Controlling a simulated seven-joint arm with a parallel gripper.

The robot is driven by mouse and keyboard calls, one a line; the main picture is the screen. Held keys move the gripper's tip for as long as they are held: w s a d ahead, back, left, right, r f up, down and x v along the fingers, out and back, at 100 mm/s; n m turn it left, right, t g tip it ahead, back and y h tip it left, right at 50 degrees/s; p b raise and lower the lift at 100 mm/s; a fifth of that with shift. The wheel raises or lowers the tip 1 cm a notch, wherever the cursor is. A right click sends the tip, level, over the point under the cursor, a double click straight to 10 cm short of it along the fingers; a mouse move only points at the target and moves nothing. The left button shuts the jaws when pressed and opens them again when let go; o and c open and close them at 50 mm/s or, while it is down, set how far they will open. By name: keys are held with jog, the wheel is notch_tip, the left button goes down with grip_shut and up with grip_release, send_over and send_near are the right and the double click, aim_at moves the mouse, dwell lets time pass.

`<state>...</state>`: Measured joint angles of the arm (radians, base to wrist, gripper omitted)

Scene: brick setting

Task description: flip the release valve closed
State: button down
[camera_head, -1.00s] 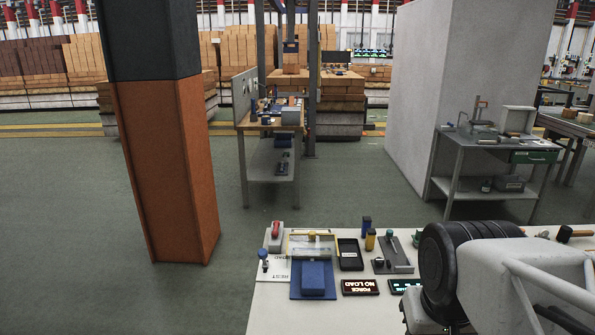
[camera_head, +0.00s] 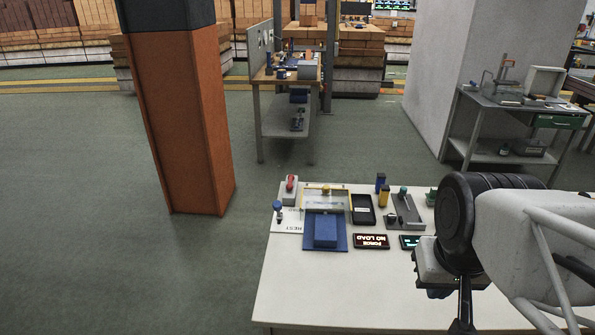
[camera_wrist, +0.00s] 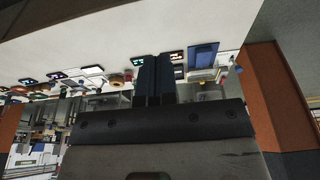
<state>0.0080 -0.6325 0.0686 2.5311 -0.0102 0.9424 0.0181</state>
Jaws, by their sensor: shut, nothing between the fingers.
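A small fitting with a blue knob (camera_head: 278,206) stands at the table's left end. I cannot tell which of these is the release valve; both are too small to read their position. My gripper (camera_wrist: 157,60) is shut and empty in the wrist view, its two dark fingers side by side over the white table. In the head view my wrist is at the right, nearer than the grey plate, and the fingertips are not clear.
A yellow-framed press (camera_head: 325,199) stands behind a blue block (camera_head: 325,231) on a blue mat. The table's front left is clear. An orange pillar (camera_head: 180,120) stands beyond.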

jog(key=shift+w, duration=0.15)
jog(key=w+a+r+m+g+y, duration=0.1)
jog(key=w+a+r+m, duration=0.1)
jog(key=w, duration=1.1)
jog(key=w+a+r+m, duration=0.1)
jog(key=w+a+m, duration=0.15)
jog(key=w, duration=1.05)
jog(key=w+a+r+m+g+y, duration=0.1)
jog(key=w+a+r+m, duration=0.15)
jog(key=w, duration=1.05)
jog(key=w+a+f+m, duration=0.1)
jog(key=w+a+f, duration=0.15)
jog(key=w, duration=0.45)
jog(key=w+a+f+m+g+y, duration=0.1)
jog(key=w+f, duration=0.3)
jog(key=w, duration=0.2)
jog(key=w+a+f+m, duration=0.1)
jog(key=w+a+f, duration=0.15)
jog(key=w, duration=0.45)
jog(key=w+a+f+m, duration=0.1)
jog(key=w+a+f, duration=0.2)
jog(key=w+f, duration=0.5)
jog(key=w+a+f+m+g+y, duration=0.1)
jog(key=w+a+f+m, duration=0.1)
jog(key=w+f, duration=0.6)
jog(key=shift+a+f, duration=0.65)
jog(key=shift+a, duration=0.1)
jog(key=shift+a+f, duration=0.1)
